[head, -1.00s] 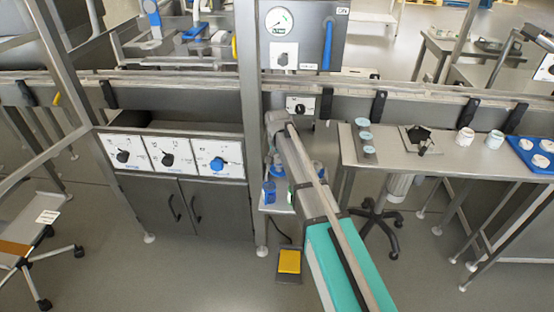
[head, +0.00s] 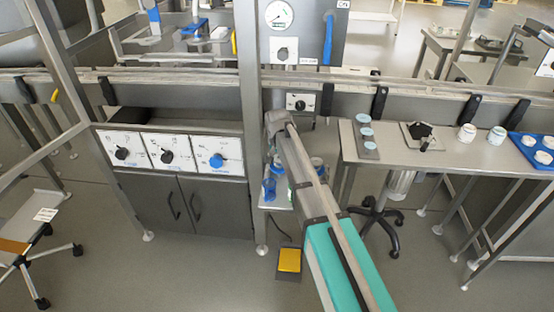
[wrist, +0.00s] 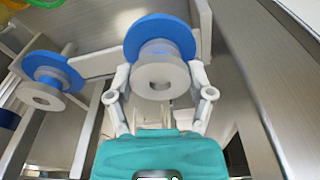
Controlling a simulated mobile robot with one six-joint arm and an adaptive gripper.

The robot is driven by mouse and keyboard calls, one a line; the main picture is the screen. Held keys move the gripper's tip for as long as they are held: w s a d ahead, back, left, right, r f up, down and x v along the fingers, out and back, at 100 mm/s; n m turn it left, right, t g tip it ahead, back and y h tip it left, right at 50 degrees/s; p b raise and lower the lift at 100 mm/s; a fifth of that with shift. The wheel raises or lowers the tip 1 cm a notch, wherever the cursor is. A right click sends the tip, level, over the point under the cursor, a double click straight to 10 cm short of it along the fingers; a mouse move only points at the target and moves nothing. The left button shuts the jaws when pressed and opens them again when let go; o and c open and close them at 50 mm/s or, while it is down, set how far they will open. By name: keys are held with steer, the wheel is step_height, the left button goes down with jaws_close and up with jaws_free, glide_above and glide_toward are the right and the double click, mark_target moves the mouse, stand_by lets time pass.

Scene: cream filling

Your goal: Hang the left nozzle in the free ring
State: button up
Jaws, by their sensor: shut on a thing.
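In the wrist view my gripper (wrist: 161,84) has its two pale fingers closed on either side of a nozzle (wrist: 160,30) with a blue disc and a grey-white ring-shaped end facing the camera. A second nozzle (wrist: 52,70) of the same kind sits to the left, apart from my fingers, beside a pale bracket (wrist: 98,62). In the head view my arm hides most of my gripper. A blue and clear item (head: 270,182) shows just left of the arm, and another (head: 318,166) partly shows to its right. I cannot make out the free ring.
A steel post (head: 248,130) stands close left of the arm. A control cabinet (head: 205,205) is further left. A steel table (head: 450,152) with small jars and a blue tray (head: 540,163) is on the right. A yellow pedal (head: 289,260) lies on the floor.

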stand_by(0.3)
steer(key=o, duration=1.2)
steer(key=shift+o, duration=0.2)
steer(key=shift+r, duration=0.2)
steer(key=shift+r+p, duration=3.35)
steer(key=shift+p, duration=0.2)
steer(key=shift+s, duration=0.1)
